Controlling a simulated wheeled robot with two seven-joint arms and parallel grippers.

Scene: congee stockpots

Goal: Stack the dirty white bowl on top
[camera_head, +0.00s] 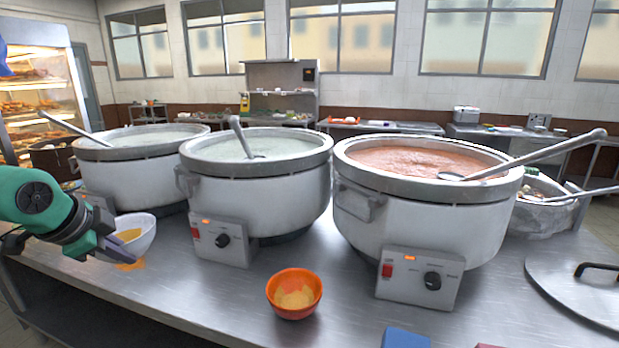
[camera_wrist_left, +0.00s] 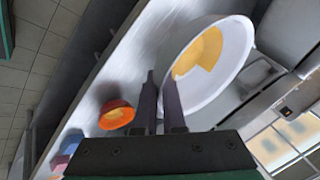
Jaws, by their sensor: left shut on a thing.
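The dirty white bowl (camera_head: 148,240) is at the left of the counter, in front of the left pot, with yellow residue inside. My left gripper (camera_head: 116,250) is shut on its near wall; in the left wrist view the two fingers (camera_wrist_left: 160,105) meet the rim of the white bowl (camera_wrist_left: 238,45). I cannot tell whether the bowl touches the counter. An orange bowl (camera_head: 290,306) with yellow residue stands upright on the counter at front centre, apart from the gripper; it also shows in the left wrist view (camera_wrist_left: 112,106). My right gripper is not in view.
Three large white pots (camera_head: 130,180) (camera_head: 262,190) (camera_head: 420,225) with ladles line the counter (camera_head: 345,300) behind the bowls. An orange stain (camera_head: 131,265) lies below the white bowl. A blue object (camera_head: 405,338) is at the front edge; a lid (camera_head: 575,285) lies right. Counter between the bowls is clear.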

